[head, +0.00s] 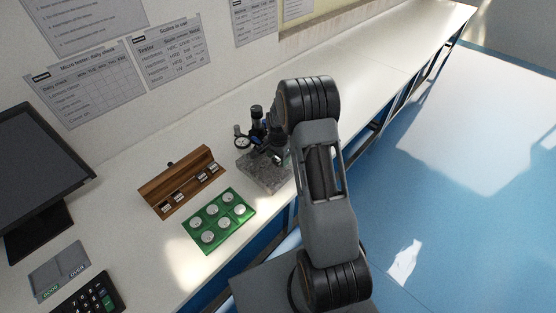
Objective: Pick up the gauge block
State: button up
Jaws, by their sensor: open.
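Several small, silvery gauge blocks sit in a long wooden holder (183,180) on the bench, left of my arm. Two of them are at its near-left end, one being this block (165,207). Others are toward its right end, such as this block (203,178). A bare stretch of wood lies between the two groups. My gripper (283,158) is open, seen only in small part beside my arm, over or near the grey stone base (251,166) of a dial gauge stand. It is apart from the holder. My arm hides most of it.
A green tray (189,233) with several round silver discs lies in front of the holder. The dial gauge (242,142) stands beside my wrist. A monitor (34,160), grey pad (59,271) and calculator (88,293) are at left. The bench (385,70) is clear toward the far right.

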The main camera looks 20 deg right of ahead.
jog(key=c, duration=1.1)
jog(key=shift+r, duration=0.1)
jog(key=shift+c, duration=0.2)
